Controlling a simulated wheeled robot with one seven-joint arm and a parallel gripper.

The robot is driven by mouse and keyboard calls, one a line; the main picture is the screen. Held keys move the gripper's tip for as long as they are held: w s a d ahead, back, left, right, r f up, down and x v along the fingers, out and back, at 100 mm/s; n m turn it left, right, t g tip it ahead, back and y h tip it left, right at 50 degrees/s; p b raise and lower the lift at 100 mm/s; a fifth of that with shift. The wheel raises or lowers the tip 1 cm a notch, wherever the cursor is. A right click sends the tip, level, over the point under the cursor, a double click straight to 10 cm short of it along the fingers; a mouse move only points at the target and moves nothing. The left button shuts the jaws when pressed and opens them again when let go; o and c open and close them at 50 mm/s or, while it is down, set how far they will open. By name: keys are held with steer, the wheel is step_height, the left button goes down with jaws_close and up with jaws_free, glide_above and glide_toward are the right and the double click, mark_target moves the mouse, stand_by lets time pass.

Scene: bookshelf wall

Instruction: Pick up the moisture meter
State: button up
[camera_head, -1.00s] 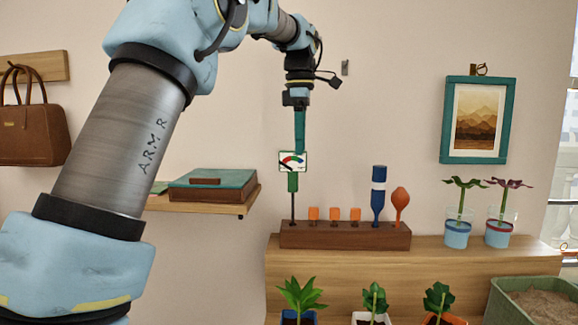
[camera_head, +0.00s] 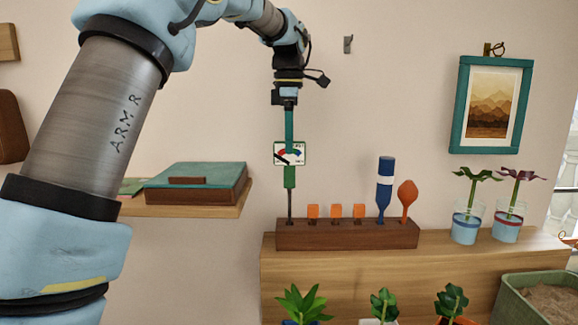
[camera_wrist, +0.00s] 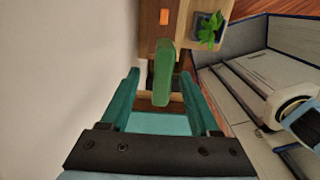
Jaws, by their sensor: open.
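The moisture meter (camera_head: 289,177) has a green body, a white dial face with coloured bands and a thin dark probe. It stands upright, its probe at the left end of the dark wooden block (camera_head: 345,235). My gripper (camera_head: 289,136) points down directly above the dial in the head view, its teal fingers overlapping the meter's top. In the wrist view, my gripper (camera_wrist: 159,76) is open, with one finger on each side of the meter's green body (camera_wrist: 162,80). Gaps show on both sides. The dial is not clear in the wrist view.
The block also holds several orange clips, a blue tool (camera_head: 384,190) and an orange bulb-shaped tool (camera_head: 406,198) on the right. A shelf with a teal book (camera_head: 197,180) is at left. A framed picture (camera_head: 491,104) hangs at right.

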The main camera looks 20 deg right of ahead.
mark_target(289, 165)
steer(key=shift+s+f+p, duration=0.15)
steer(key=shift+f+p, duration=0.9)
steer(key=shift+f, duration=1.55)
jaws_close()
